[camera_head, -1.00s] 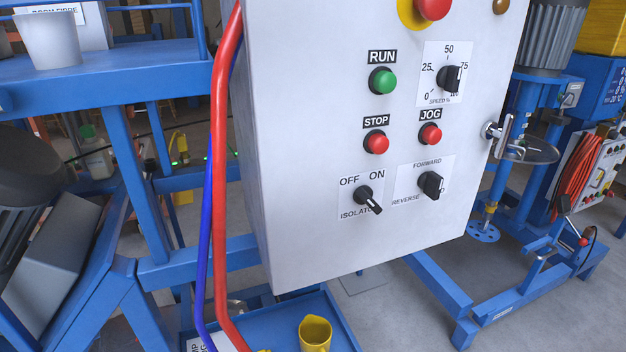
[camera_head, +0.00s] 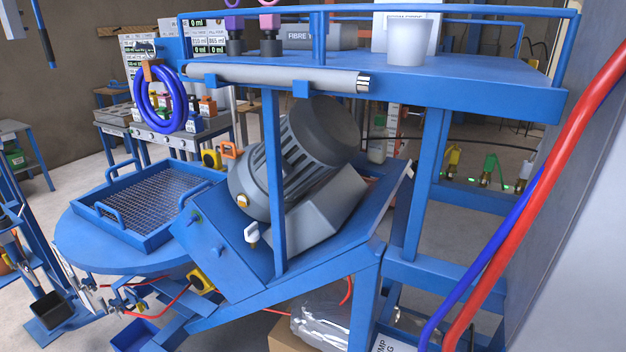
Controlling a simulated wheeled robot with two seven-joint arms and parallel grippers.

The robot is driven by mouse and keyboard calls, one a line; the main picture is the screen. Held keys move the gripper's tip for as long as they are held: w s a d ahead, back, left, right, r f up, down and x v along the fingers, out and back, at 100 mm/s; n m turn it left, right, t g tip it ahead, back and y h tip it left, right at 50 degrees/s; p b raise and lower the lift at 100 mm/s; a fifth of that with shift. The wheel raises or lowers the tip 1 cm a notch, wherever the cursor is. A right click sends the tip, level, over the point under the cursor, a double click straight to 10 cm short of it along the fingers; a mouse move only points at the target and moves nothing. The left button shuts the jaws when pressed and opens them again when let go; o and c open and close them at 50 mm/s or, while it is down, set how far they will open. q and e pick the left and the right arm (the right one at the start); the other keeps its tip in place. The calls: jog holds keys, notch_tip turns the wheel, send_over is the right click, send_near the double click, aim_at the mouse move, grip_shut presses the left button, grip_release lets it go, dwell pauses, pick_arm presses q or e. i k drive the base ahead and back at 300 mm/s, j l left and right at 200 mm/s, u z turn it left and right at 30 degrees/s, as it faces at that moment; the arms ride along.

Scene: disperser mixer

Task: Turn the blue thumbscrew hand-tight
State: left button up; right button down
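Neither of my grippers shows in the view.
A round blue table (camera_head: 90,245) with a mesh tray (camera_head: 150,208) is at left. Red (camera_head: 535,195) and blue hoses (camera_head: 480,285) hang at right.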

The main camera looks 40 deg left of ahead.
aim_at(196, 217)
jog(key=k+u, duration=0.15)
jog(key=u, duration=1.7)
